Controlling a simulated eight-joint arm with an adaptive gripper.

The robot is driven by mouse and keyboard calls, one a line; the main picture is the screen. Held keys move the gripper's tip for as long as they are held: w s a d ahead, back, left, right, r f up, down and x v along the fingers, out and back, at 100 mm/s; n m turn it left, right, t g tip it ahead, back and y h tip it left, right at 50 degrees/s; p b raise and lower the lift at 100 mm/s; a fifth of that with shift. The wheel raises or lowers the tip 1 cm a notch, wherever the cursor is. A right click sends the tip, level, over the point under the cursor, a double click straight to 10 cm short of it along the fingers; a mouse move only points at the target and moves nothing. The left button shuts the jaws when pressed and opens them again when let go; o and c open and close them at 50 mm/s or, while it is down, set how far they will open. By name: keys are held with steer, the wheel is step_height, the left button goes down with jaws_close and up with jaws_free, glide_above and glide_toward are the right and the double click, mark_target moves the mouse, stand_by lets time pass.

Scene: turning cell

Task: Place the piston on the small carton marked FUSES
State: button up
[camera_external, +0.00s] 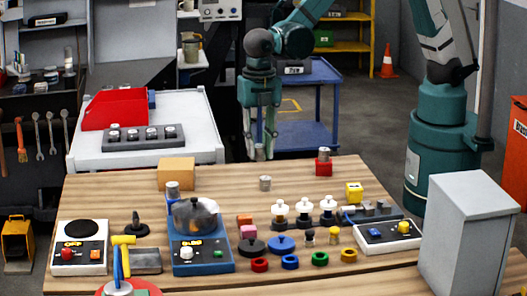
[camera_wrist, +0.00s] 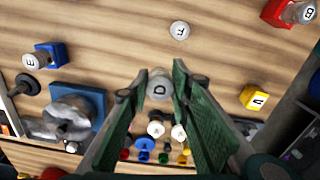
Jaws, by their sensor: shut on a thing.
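My gripper (camera_external: 262,150) is shut on a grey cylinder, the piston (camera_external: 260,153), and holds it upright above the back part of the wooden table. In the wrist view, my gripper (camera_wrist: 160,92) has the piston (camera_wrist: 159,83) between its two green fingers, with a letter D on its pale top. A small brown carton (camera_external: 176,173) stands at the table's back left, left of my gripper; no marking can be read on it. The carton is not visible in the wrist view.
A loose grey cylinder (camera_external: 265,183) marked F stands below my gripper. Similar cylinders sit on a blue block (camera_external: 172,196) in front of the carton and a red block (camera_external: 323,168) at right. Several small parts, a blue stove (camera_external: 203,255) and a grey cabinet (camera_external: 465,235) are nearer.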

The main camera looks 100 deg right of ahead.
steer(key=w+d+r, duration=0.2)
steer(key=w+d, duration=0.4)
steer(key=w, duration=0.6)
step_height(320, 180, up, 2)
steer(key=p, duration=0.2)
glide_above(176, 163)
steer(key=shift+w+a+r, duration=0.1)
steer(key=shift+r, duration=0.1)
steer(key=shift+f, duration=0.1)
steer(key=shift+f, duration=3.05)
steer(key=shift+f+p, duration=0.35)
steer(key=shift+f, duration=1.5)
steer(key=shift+f, duration=0.2)
steer(key=o, duration=0.9)
steer(key=shift+r, duration=0.25)
